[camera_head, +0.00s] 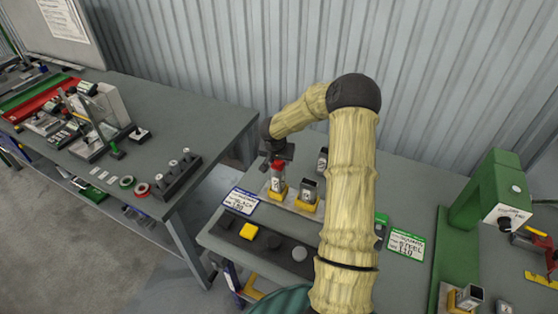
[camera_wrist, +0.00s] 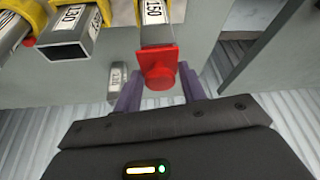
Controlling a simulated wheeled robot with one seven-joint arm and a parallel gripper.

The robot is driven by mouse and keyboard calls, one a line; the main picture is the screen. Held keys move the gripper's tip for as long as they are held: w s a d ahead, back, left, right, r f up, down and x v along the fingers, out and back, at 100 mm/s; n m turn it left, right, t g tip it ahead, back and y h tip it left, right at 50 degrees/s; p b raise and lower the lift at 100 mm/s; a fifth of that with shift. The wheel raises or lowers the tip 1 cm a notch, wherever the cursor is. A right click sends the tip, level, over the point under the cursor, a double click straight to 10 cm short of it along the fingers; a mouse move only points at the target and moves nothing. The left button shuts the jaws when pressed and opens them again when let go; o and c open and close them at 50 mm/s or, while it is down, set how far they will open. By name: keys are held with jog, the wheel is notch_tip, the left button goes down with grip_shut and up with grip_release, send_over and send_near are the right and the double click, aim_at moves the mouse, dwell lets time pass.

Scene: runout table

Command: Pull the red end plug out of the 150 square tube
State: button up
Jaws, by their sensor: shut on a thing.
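The red end plug (camera_head: 278,164) sits at the upper end of an upright square tube (camera_head: 277,183) in a yellow holder. In the wrist view the red plug (camera_wrist: 160,68) has a square head with a round boss and meets the end of the labelled tube (camera_wrist: 155,34). The tube's label is partly cut off there. My gripper (camera_head: 277,157) is above the tube. Its two purple fingers (camera_wrist: 161,84) stand on either side of the plug, shut on it. How deep the plug sits in the tube cannot be told.
An open-ended square tube (camera_head: 308,188) in a yellow holder stands just right, with another tube (camera_head: 322,158) behind. A dark strip (camera_head: 272,243) with several plugs lies in front. A green press (camera_head: 482,200) stands at the right. My arm covers part of the table.

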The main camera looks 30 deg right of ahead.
jog(key=shift+r, duration=0.6)
jog(key=shift+r+p, duration=0.9)
jog(key=shift+r, duration=0.65)
